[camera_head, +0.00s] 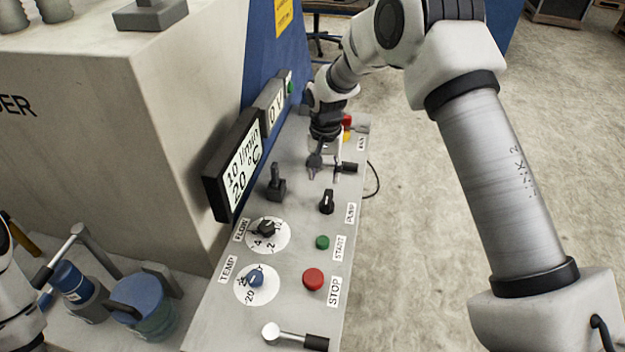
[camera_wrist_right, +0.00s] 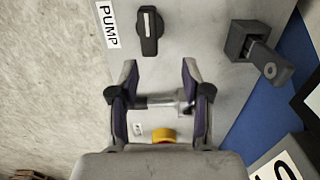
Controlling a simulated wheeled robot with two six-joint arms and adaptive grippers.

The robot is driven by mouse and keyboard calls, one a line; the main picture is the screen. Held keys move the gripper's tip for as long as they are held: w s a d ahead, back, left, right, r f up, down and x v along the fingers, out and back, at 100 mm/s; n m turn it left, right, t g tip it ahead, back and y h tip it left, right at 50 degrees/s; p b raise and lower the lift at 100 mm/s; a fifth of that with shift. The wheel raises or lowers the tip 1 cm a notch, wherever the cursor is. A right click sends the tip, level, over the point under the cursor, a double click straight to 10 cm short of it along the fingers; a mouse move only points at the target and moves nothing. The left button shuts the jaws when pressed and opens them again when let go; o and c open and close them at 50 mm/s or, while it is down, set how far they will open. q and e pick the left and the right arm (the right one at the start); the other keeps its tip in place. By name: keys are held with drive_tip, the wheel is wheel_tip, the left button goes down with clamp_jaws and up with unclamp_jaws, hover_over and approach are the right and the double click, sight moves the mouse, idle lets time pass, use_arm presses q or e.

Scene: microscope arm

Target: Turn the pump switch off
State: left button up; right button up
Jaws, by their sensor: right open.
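The pump switch (camera_head: 327,202) is a black rotary knob beside the PUMP label (camera_head: 350,213) on the grey control panel (camera_head: 215,325). It also shows in the right wrist view (camera_wrist_right: 150,32), with a white mark on its top and its long side nearly upright in the picture. My right gripper (camera_head: 322,170) is open, just beyond the knob in the head view. In the right wrist view its fingertips (camera_wrist_right: 159,70) are spread, apart from the knob. A metal lever (camera_wrist_right: 160,101) shows between the fingers; I cannot tell whether they touch it. My left gripper is not in view.
A black toggle (camera_head: 276,185) and the FLOW dial (camera_head: 266,229) sit left of the knob. The green START button (camera_head: 322,242) and red STOP button (camera_head: 313,279) are nearer. A display (camera_head: 235,170) rises at the panel's left edge. Floor is open to the right.

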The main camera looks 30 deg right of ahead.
sight(328, 195)
drive_tip(key=s+f, duration=0.1)
drive_tip(key=s+f+p, duration=0.1)
drive_tip(key=s+f, duration=0.1)
drive_tip(key=shift+d+f, duration=0.15)
drive_tip(key=shift+d, duration=0.1)
drive_tip(key=f, duration=0.1)
drive_tip(key=w+f, duration=0.1)
drive_tip(key=f+p, duration=0.1)
drive_tip(key=shift+w+a+f, duration=0.15)
drive_tip(key=shift+w+f, duration=0.1)
drive_tip(key=shift+f, duration=0.05)
drive_tip(key=shift+s+r, duration=0.1)
drive_tip(key=shift+s, duration=0.05)
drive_tip(key=shift+s+r, duration=0.1)
drive_tip(key=shift+s, duration=0.05)
drive_tip(key=c, duration=0.5)
clamp_jaws()
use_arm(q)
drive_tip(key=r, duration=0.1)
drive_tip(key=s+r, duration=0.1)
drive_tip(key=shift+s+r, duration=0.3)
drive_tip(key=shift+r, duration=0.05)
